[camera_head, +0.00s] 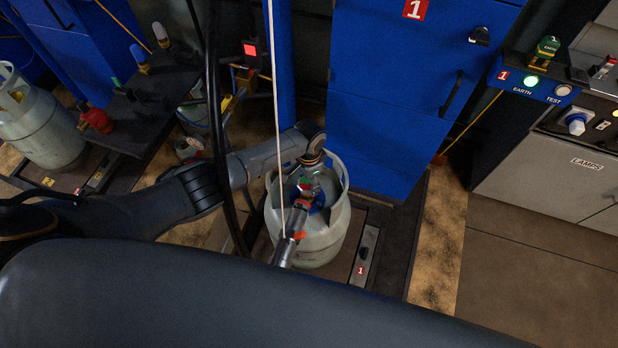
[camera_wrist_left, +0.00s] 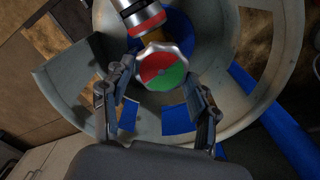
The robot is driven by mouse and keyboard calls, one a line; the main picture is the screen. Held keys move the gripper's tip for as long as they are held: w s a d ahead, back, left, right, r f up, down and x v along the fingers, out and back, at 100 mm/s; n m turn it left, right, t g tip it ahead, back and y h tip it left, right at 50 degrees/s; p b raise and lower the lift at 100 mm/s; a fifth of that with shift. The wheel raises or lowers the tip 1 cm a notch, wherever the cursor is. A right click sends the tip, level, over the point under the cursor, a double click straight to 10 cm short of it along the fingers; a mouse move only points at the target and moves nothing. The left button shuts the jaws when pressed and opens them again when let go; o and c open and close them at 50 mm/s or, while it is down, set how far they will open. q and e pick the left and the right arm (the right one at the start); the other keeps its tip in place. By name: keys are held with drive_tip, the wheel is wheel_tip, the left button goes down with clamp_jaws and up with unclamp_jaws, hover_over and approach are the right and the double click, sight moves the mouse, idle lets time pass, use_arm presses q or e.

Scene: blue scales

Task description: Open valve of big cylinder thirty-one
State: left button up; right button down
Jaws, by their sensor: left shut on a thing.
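A big grey gas cylinder (camera_head: 335,232) stands upright on the floor scale at the middle of the head view; I see no number on it. Its collar (camera_wrist_left: 262,110) surrounds the valve in the left wrist view. The valve's round knob (camera_wrist_left: 163,68), half red and half green with a silver rim, faces the wrist camera. My left gripper (camera_wrist_left: 160,92) reaches inside the collar from above and is shut on the knob, one finger on each side. In the head view my left gripper (camera_head: 307,186) is small and partly hidden. My right gripper is not in view.
A filling nozzle with a red ring (camera_wrist_left: 145,20) is at the valve; its hose (camera_head: 276,110) rises from it. A blue cabinet (camera_head: 410,90) stands close behind. Another cylinder (camera_head: 40,125) is at left. A panel with a green EARTH light (camera_head: 531,80) is at right.

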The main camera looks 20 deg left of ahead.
use_arm(q)
drive_tip(key=n+p, duration=0.1)
drive_tip(key=n, duration=0.3)
drive_tip(key=shift+n+p, duration=0.35)
drive_tip(key=shift+n, duration=0.05)
drive_tip(key=n+p, duration=0.1)
drive_tip(key=n, duration=0.2)
drive_tip(key=shift+a+n, duration=0.15)
drive_tip(key=shift+n, duration=0.15)
drive_tip(key=n+p, duration=0.1)
drive_tip(key=n, duration=0.2)
drive_tip(key=shift+a+n, duration=0.1)
drive_tip(key=shift+n, duration=0.2)
drive_tip(key=n, duration=0.4)
drive_tip(key=shift+a+n+p, duration=0.1)
drive_tip(key=shift+n+p, duration=0.2)
drive_tip(key=shift+p, duration=0.05)
drive_tip(key=n, duration=0.4)
drive_tip(key=shift+s, duration=0.1)
drive_tip(key=n, duration=0.4)
drive_tip(key=shift+a+p, duration=0.15)
drive_tip(key=shift+p, duration=0.2)
drive_tip(key=n, duration=0.3)
drive_tip(key=shift+s+n, duration=0.15)
drive_tip(key=shift+n, duration=2.05)
